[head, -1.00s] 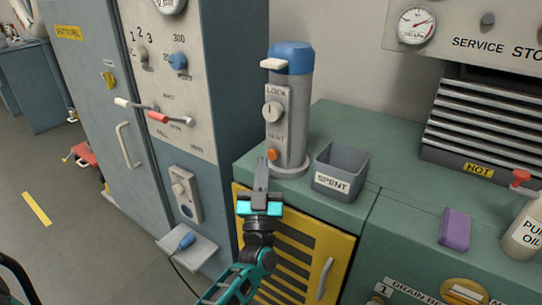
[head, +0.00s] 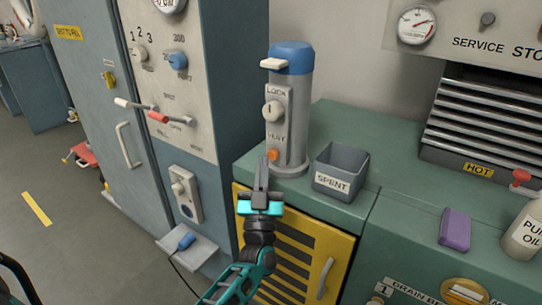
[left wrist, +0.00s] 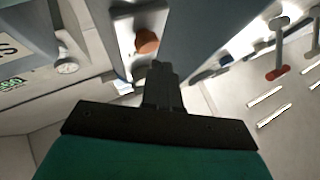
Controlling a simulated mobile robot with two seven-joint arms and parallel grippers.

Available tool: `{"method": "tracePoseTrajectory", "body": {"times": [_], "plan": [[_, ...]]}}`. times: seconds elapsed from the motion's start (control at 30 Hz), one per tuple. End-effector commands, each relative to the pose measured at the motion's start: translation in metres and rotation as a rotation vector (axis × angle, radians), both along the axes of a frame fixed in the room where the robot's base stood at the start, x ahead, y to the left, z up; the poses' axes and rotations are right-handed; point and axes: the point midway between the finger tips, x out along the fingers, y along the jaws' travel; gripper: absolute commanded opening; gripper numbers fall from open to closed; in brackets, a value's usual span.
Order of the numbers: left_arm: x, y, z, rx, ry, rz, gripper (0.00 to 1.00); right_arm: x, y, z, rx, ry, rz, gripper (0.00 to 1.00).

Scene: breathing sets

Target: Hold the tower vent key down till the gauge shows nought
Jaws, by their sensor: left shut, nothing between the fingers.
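The grey tower (head: 291,105) with a blue cap and white spout stands upright on the green bench. It carries a LOCK knob (head: 273,110) and, below a partly readable VENT label, the orange vent key (head: 273,154). My left gripper (head: 264,160) is shut and empty, its tips just in front of and beside the key. The left wrist view shows the orange key (left wrist: 147,42) just beyond the fingertips (left wrist: 158,66); I cannot tell whether they touch. A round gauge (head: 418,24) with a red needle is on the back panel; its needle is not at the low end. My right gripper is out of view.
A grey SPENT bin (head: 340,172) stands close right of the tower. A blue-grey cabinet (head: 236,90) rises at left. A purple block (head: 454,229) and a bottle (head: 525,232) are at the right. A HOT louvred unit (head: 488,130) is behind.

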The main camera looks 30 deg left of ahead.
Motion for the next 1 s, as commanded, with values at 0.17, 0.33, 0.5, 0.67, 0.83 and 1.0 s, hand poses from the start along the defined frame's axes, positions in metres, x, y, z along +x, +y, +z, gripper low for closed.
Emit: {"method": "tracePoseTrajectory", "body": {"times": [0.17, 0.33, 0.5, 0.67, 0.83, 1.0], "plan": [[0.006, -0.001, -0.001, 0.0, 0.001, 0.0, 0.0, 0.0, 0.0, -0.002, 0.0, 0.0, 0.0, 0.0], [0.007, -0.001, 0.0, 0.0, 0.001, 0.0, 0.0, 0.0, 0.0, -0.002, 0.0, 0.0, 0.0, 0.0], [0.007, -0.001, 0.0, 0.0, 0.001, 0.0, 0.0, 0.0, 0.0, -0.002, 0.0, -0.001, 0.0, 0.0], [0.008, -0.001, 0.0, 0.0, 0.0, 0.0, 0.0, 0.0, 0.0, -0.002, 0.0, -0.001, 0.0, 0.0], [0.01, -0.001, 0.0, 0.0, 0.0, 0.0, 0.0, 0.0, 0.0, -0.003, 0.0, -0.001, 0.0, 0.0], [0.012, -0.001, 0.0, 0.0, 0.0, 0.0, 0.0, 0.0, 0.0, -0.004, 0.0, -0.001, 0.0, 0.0]]}}
